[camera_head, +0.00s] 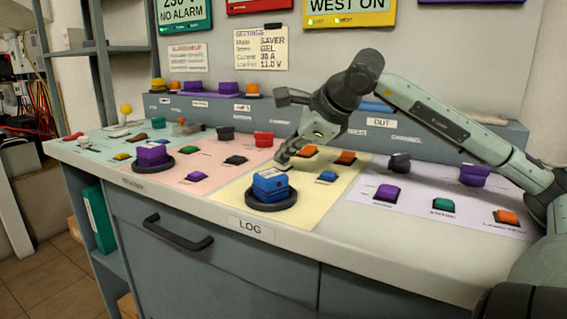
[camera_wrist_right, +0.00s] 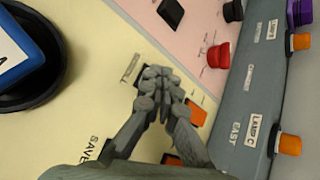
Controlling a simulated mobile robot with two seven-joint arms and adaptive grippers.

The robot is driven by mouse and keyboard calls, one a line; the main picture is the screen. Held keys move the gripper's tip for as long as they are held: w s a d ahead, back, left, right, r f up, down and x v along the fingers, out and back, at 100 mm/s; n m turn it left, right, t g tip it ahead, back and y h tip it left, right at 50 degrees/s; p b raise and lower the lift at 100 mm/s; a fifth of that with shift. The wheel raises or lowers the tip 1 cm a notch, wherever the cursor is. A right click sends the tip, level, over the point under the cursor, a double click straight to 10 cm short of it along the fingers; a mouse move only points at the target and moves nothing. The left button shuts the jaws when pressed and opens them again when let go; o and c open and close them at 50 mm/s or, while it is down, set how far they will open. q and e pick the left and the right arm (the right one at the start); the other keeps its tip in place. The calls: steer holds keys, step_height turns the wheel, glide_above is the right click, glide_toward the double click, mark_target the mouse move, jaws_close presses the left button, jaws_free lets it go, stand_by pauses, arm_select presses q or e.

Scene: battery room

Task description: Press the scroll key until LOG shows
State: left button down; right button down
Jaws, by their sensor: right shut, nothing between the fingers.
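My right gripper (camera_head: 284,163) is shut and empty over the yellow panel (camera_head: 235,194), behind the large blue key (camera_head: 271,188) on its round black base. In the right wrist view its fingertips (camera_wrist_right: 160,78) are together beside a small printed label (camera_wrist_right: 131,67). An orange key (camera_wrist_right: 197,114) is partly hidden behind the fingers. In the head view two orange keys (camera_head: 345,158) and a small blue key (camera_head: 327,176) are right of the gripper. I cannot read which key is scroll. A LOG plate (camera_head: 250,227) is on the desk's front edge. Contact with the panel is unclear.
A settings sheet (camera_head: 261,49) hangs below. A purple key (camera_head: 153,155) stands left, and a lilac panel (camera_head: 414,211) with more keys lies right, under my arm.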

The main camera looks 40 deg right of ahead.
mark_target(286, 165)
steer(key=shift+s+d+f, duration=0.1)
steer(key=shift+d+f, duration=0.1)
steer(key=shift+f, duration=0.2)
steer(key=shift+d+r, duration=0.2)
steer(key=shift+r, duration=0.4)
steer(key=shift+r+p, duration=0.1)
steer(key=shift+p, duration=0.25)
steer(key=shift+r, duration=0.2)
steer(key=shift+w+a+r+p, duration=0.15)
steer(key=shift+w+r+p, duration=0.3)
steer(key=shift+r+p, duration=0.15)
steer(key=shift+w+r, duration=0.1)
steer(key=shift+r, duration=0.3)
step_height(286, 165, up, 2)
steer(key=shift+r+p, duration=0.15)
steer(key=shift+p, duration=0.75)
steer(key=shift+s, duration=0.2)
